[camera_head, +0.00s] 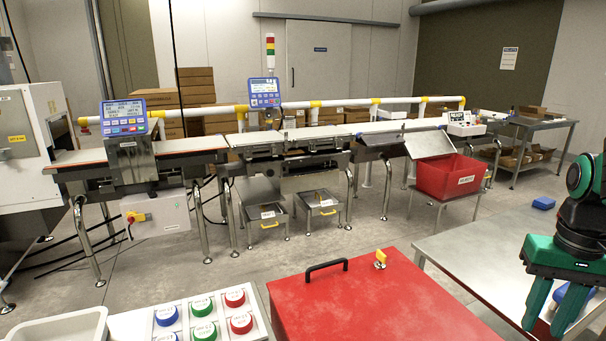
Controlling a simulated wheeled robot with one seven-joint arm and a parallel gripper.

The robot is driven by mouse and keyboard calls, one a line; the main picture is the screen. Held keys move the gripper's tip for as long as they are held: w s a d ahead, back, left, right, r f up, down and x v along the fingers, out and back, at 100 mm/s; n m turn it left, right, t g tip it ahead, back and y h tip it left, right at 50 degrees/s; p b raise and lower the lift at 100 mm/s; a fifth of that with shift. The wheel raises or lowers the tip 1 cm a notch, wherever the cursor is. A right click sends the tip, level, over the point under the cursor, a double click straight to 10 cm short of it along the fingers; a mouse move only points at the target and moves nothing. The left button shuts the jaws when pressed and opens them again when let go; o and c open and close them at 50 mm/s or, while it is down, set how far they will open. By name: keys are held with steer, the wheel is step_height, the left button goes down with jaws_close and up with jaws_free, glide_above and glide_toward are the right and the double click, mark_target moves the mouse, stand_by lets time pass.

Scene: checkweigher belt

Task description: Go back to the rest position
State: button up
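My gripper (546,318) is at the right edge of the picture, green with a black wrist. Its two fingers point down with a gap between them, and I see nothing held in the gap. It hangs in front of a metal table (480,262), apart from the belt. Part of my arm is cut off by the right edge of the picture.
A red box with a black handle (385,300) stands front centre. Beside it is a panel of coloured buttons (262,323). A blue object (575,296) is close behind my gripper. The checkweigher belt (285,138) runs across the back, with a red bin (447,178) before it.

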steer(key=s+f+m, duration=0.2)
steer(key=s+f, duration=0.1)
steer(key=s, duration=0.5)
steer(key=shift+s+a+f, duration=0.2)
steer(key=shift+s, duration=0.2)
